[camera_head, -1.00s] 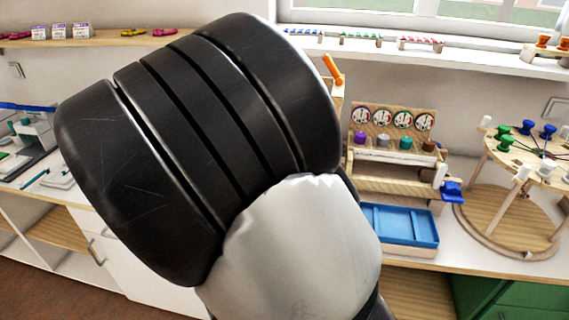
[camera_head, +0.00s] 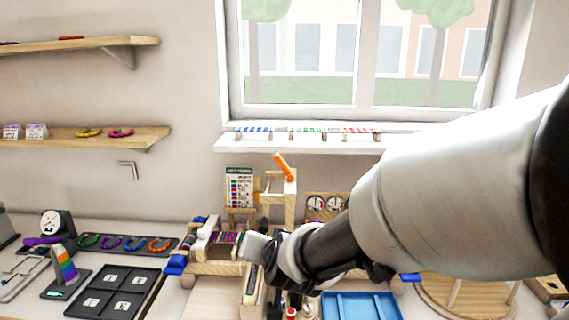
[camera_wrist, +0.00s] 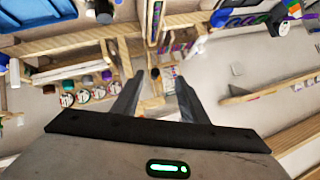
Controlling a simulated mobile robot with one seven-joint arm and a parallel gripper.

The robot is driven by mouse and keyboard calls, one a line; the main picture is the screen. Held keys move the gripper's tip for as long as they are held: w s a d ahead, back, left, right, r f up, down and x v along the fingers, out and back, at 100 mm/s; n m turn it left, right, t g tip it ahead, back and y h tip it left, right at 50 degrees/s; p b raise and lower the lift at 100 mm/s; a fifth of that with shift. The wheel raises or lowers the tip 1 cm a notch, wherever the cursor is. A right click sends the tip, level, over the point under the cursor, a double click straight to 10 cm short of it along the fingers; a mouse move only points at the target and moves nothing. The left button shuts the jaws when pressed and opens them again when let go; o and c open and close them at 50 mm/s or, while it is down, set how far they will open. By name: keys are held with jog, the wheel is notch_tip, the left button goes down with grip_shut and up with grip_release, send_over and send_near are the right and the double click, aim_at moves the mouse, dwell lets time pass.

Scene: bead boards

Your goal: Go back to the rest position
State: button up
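My gripper (camera_wrist: 160,80) shows in the wrist view with its two dark fingers spread apart and nothing between them. In the head view my arm reaches in from the right edge down to the middle of the worktop. My fingers cannot be made out there. The arm hides part of the bench. Beyond the fingers the wrist view shows the wooden bead stands, tilted.
A blue tray (camera_head: 360,306) lies below my arm. A wooden stand with an orange handle (camera_head: 283,167) is behind it. A black tray (camera_head: 112,292) and a rainbow-striped block (camera_head: 67,266) are at left. A wooden shelf (camera_head: 85,138) and a window sill (camera_head: 300,143) line the wall.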

jog(key=s+d+r+g+h+p, duration=0.1)
jog(key=s+d+r, duration=0.2)
jog(key=s+d, duration=0.3)
jog(key=s+d+r+n+g+h+p, duration=0.1)
jog(key=s+d+r+g+p, duration=0.1)
jog(key=s+d+r, duration=0.2)
jog(key=s+d+r+n+g+h+p, duration=0.1)
jog(key=s+d+r, duration=0.3)
jog(key=s+d, duration=0.4)
jog(key=s+g+p, duration=0.1)
jog(key=s, duration=0.3)
jog(key=shift+d+r, duration=0.2)
jog(key=shift+d, duration=0.05)
jog(key=shift+w, duration=0.1)
